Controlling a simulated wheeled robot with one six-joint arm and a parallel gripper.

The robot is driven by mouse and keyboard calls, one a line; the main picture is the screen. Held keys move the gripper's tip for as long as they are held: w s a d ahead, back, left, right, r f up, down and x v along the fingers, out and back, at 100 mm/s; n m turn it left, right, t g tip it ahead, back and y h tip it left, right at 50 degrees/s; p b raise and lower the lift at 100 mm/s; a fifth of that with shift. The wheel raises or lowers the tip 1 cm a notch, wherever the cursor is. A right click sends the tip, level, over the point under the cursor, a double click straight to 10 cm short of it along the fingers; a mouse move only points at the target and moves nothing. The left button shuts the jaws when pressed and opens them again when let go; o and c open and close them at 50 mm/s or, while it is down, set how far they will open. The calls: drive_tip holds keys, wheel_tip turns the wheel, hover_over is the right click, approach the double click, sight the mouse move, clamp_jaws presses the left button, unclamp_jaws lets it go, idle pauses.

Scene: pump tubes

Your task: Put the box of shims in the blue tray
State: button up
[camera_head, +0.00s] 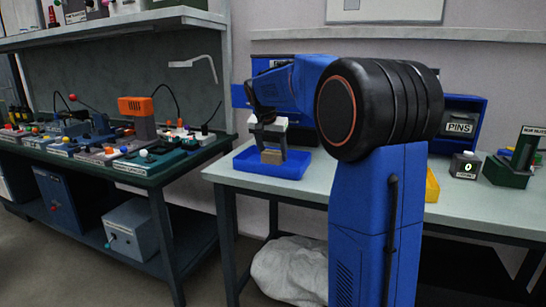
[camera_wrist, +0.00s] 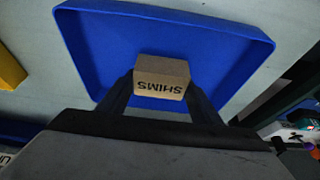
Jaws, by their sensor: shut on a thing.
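The box of shims (camera_wrist: 162,72) is a small tan cardboard box with "SHIMS" printed on it, upside down in the wrist view. My gripper (camera_wrist: 160,95) is shut on it, with one dark finger on each side. The blue tray (camera_wrist: 82,30) lies behind and around the box in the wrist view. In the head view, my gripper (camera_head: 270,148) points down over the blue tray (camera_head: 262,170), and the box (camera_head: 271,156) shows between the fingers, low within the tray's outline. I cannot tell whether the box touches the tray floor.
A yellow thing (camera_wrist: 8,68) is beside the tray in the wrist view. A cluttered bench (camera_head: 150,178) stands on the left.

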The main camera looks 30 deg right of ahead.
drive_tip(key=shift+f, duration=0.6)
drive_tip(key=shift+f, duration=0.15)
drive_tip(key=o, duration=1.1)
drive_tip(key=v, duration=1.2)
